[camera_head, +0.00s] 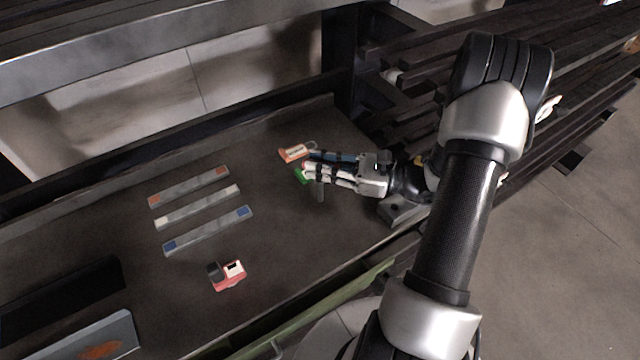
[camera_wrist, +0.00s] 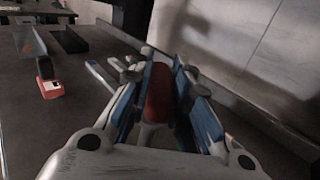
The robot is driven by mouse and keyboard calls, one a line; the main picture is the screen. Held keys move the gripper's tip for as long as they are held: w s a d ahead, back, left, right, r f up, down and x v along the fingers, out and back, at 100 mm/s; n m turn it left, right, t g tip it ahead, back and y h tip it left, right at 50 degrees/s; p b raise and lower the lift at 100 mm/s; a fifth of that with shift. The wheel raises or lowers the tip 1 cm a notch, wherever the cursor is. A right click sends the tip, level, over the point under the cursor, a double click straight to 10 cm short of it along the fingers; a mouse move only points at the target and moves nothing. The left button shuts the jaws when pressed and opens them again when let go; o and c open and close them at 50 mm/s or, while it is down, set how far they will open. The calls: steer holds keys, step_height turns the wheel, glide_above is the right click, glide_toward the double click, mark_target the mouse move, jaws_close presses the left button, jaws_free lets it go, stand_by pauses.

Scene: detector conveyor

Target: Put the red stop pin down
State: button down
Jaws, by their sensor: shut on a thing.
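The red stop pin (camera_wrist: 160,92) is between the fingers of my gripper (camera_wrist: 168,75) in the wrist view. My gripper is shut on it, and the fingers hide part of its sides. In the head view my gripper (camera_head: 312,170) reaches in from the right, over the right part of the dark table (camera_head: 275,225). The pin is mostly hidden there by the fingers. I cannot tell whether the pin touches the table.
An orange block (camera_head: 293,152) and a green piece (camera_head: 301,176) lie close by my fingertips. Three grey bars (camera_head: 195,208) with coloured ends lie to the left. A red and black device (camera_head: 230,274) stands near the front. A grey box (camera_head: 95,338) is at bottom left.

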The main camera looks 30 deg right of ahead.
steer(key=shift+f+b, duration=0.75)
steer(key=shift+f, duration=1.75)
steer(key=shift+f, duration=0.15)
steer(key=c, duration=1.5)
jaws_free()
steer(key=shift+r, duration=0.3)
steer(key=p+v, duration=0.2)
steer(key=v, duration=1)
steer(key=shift+s+p, duration=0.1)
steer(key=shift+p, duration=0.2)
